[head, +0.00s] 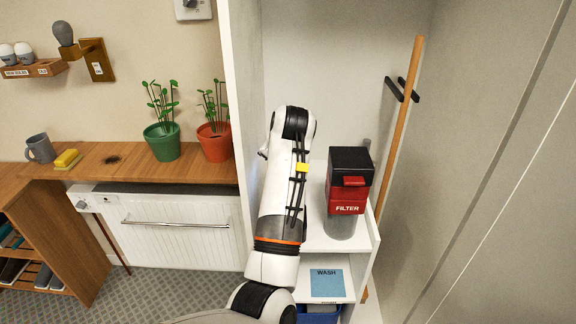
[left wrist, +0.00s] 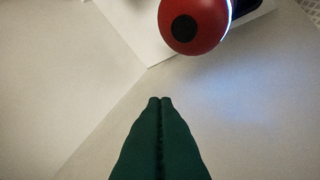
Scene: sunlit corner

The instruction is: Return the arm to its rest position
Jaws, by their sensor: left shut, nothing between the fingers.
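In the head view a white arm of mine reaches up from the bottom into a tall white closet (head: 243,110); its gripper is hidden behind the arm. In the left wrist view my left gripper (left wrist: 160,99) shows as two dark green fingers, pressed together with nothing between them. They point toward plain pale wall surfaces and touch nothing that I can see. My right gripper is in neither view.
Right of the arm, a black and red canister marked FILTER (head: 347,200) stands on a white shelf (head: 366,232). A red round thing (left wrist: 194,25) shows in the wrist view. Potted plants (head: 162,141) stand on the left counter.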

